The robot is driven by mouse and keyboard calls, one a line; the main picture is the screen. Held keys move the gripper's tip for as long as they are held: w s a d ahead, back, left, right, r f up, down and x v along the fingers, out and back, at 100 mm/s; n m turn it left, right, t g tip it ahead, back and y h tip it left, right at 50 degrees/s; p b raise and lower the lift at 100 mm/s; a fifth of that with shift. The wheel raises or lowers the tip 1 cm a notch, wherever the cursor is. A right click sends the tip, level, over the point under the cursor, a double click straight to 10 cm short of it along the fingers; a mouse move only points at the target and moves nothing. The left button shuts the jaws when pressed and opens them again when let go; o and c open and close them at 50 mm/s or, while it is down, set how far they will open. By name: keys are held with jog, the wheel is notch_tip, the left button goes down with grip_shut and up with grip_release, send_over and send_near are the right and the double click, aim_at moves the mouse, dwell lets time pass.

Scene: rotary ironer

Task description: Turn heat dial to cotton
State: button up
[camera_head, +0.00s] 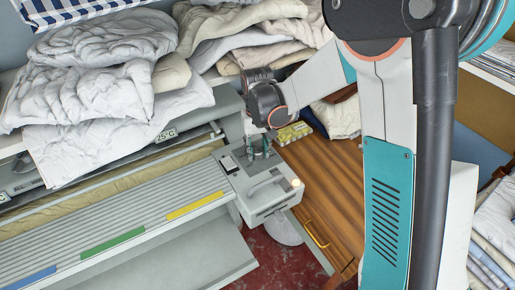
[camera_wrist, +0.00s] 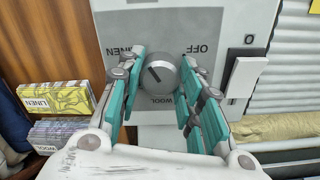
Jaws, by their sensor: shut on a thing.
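The heat dial (camera_wrist: 159,73) is a round grey knob with a dark pointer line on its face, in the middle of the wrist view. The line slants from upper left to lower right. LINEN is printed to its upper left, OFF to its upper right and WOOL below it; I see no cotton label, and parts of the plate are hidden by the fingers. My gripper (camera_wrist: 163,60) has its teal fingers on both sides of the dial and is shut on it. In the head view my gripper (camera_head: 259,151) reaches down onto the ironer's control box (camera_head: 262,193); the dial is hidden there.
The ironer's ribbed board (camera_head: 110,228) extends left. A wooden cabinet (camera_head: 318,185) stands beside the box, with patterned packets (camera_head: 293,133) on it. Folded linens (camera_head: 95,85) are piled behind.

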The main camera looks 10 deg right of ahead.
jog(key=m, duration=0.4)
jog(key=shift+m, duration=0.3)
jog(key=m, duration=0.9)
jog(key=shift+w+a+m, duration=0.1)
jog(key=shift+m, duration=1.8)
jog(key=o, duration=1.1)
jog(key=shift+c, duration=0.2)
